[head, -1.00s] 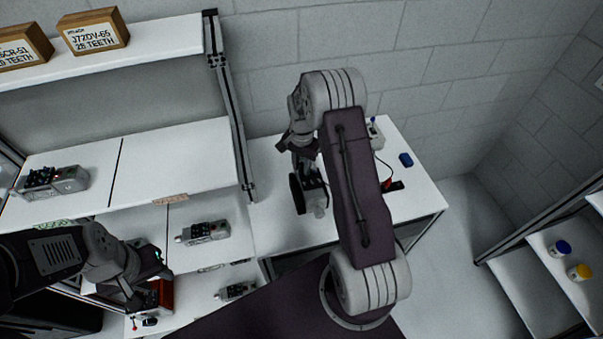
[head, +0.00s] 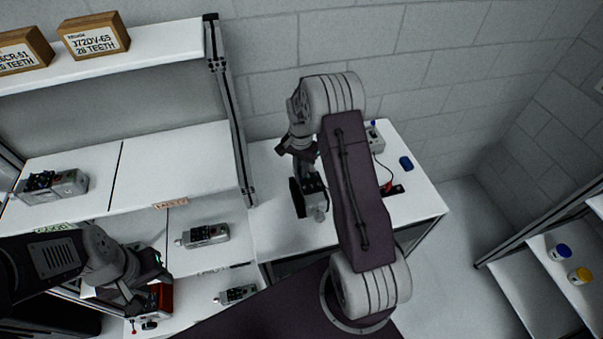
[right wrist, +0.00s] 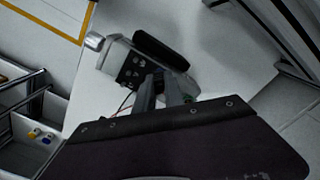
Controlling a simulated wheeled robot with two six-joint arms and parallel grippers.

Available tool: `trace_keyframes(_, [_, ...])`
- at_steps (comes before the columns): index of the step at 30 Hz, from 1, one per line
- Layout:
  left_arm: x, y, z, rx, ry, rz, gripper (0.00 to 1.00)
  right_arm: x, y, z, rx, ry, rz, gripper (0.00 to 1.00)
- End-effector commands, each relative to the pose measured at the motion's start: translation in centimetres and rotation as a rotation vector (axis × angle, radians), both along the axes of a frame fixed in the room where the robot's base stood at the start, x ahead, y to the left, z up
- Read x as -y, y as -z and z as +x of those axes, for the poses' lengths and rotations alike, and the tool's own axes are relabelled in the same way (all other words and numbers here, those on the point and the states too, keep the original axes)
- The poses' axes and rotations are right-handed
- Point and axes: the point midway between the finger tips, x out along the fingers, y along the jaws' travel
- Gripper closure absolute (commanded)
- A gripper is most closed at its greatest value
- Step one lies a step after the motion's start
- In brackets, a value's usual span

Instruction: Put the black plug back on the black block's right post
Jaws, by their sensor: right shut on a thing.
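My right gripper (right wrist: 161,88) shows in the right wrist view, its fingers reaching to a grey motor (right wrist: 118,60) with a round shaft end and a black slab along its far side. It is shut on a small dark piece, apparently the black plug, mostly hidden between the fingertips. A thin cable curves beside them. In the head view this gripper (head: 308,168) is over the motor (head: 318,213) on the table. The black block (head: 397,190) lies to the right with a red plug (head: 388,185) on its left side. My left gripper (head: 150,298) is at the lower left; its jaws are unclear.
A grey meter (head: 375,140) with a cable stands at the back of the white table (head: 420,205). A blue piece (head: 405,163) lies near it. Several motors, including one on the middle shelf (head: 205,235), lie at left. A red box (head: 160,298) is by my left gripper.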

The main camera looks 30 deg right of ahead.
Motion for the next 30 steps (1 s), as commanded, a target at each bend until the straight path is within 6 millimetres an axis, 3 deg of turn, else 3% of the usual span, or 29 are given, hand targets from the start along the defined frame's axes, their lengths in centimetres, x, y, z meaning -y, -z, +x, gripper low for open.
trace_keyframes(11, [0.0, -0.3, 0.0, 0.0, 0.0, 0.0, 0.61, 0.0, -0.4, 0.2, 0.006, 0.0, 0.0, 1.0])
trace_keyframes(30, [0.0, -3.4, 0.0, 0.0, 0.0, 0.0, 0.61, 0.0, -4.3, 0.1, 0.004, 0.0, 0.0, 1.0])
